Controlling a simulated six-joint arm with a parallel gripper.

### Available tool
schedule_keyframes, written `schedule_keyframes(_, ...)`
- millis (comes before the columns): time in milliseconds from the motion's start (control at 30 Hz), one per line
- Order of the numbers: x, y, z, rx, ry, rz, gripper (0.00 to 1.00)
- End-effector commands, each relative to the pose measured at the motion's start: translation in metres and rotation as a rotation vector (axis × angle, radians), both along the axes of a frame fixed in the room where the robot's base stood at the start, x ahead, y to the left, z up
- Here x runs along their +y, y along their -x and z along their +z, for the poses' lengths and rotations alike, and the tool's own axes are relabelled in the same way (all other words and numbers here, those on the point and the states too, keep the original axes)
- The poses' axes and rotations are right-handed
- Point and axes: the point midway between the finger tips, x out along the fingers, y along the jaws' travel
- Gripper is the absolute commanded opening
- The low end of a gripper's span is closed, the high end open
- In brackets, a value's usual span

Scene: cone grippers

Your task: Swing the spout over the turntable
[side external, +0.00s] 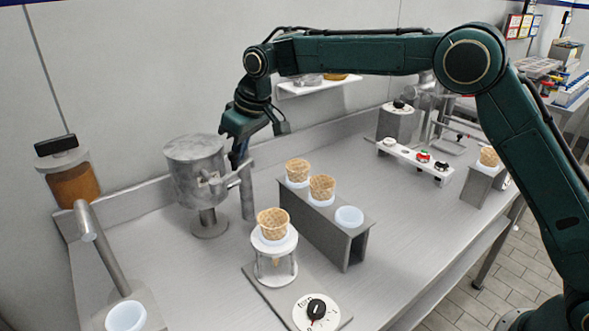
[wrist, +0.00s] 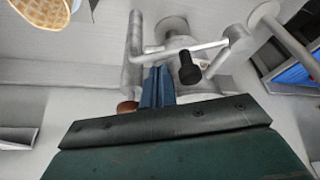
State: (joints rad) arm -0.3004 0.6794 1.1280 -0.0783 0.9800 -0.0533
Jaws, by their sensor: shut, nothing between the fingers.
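A grey metal tank (side external: 195,165) stands on a round foot at the back left of the bench. A spout pipe (side external: 246,192) hangs at its right side, and it also shows in the wrist view (wrist: 134,50). A thin bar (wrist: 182,48) and a black-tipped handle (wrist: 190,70) are beside it. The likely turntable (side external: 275,262), a white round stand holding a waffle cone (side external: 273,223), is in front and to the right, apart from the spout. My gripper (side external: 236,160) points down close beside the spout. Its blue fingers (wrist: 157,85) are together and empty; contact with the pipe is unclear.
A grey rack (side external: 340,232) with two more cones and an empty white cup stands right of the turntable. A dial (side external: 316,311) is in front. An angled pipe dispenser (side external: 95,240) is at the left. A button panel (side external: 415,160) is further back.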

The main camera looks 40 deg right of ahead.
Motion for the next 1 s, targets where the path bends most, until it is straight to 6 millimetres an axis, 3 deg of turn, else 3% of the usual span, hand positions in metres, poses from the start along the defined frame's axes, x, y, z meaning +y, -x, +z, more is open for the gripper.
schedule_keyframes(1000,-0.0031,0.0066,-0.0007,0.001,0.001,-0.080,0.00)
